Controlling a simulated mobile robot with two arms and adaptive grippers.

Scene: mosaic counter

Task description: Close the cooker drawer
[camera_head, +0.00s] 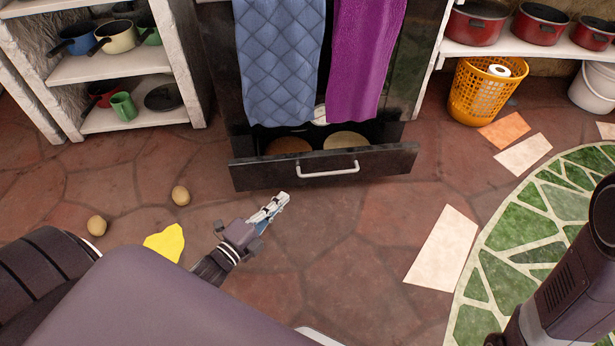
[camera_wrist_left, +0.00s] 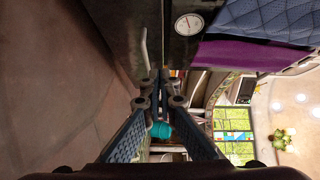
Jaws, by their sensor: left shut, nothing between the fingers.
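The cooker drawer (camera_head: 385,164) is pulled out at the bottom of the dark cooker, with a pale bar handle (camera_head: 328,170) on its black front. Round tan and brown items (camera_head: 345,140) lie inside it. My left gripper (camera_head: 283,197) is shut and empty, just in front of the drawer front and left of the handle, low over the floor. In the left wrist view its fingers (camera_wrist_left: 160,76) come together near the dark cooker front, where a white dial (camera_wrist_left: 188,23) shows. I cannot tell whether the fingertips touch the drawer. My right gripper is not in view.
A blue towel (camera_head: 280,60) and a purple towel (camera_head: 365,55) hang above the drawer. A shelf with pots (camera_head: 120,65) stands left, and an orange basket (camera_head: 485,95) right. Two round tan objects (camera_head: 181,195) and a yellow piece (camera_head: 165,243) lie on the floor.

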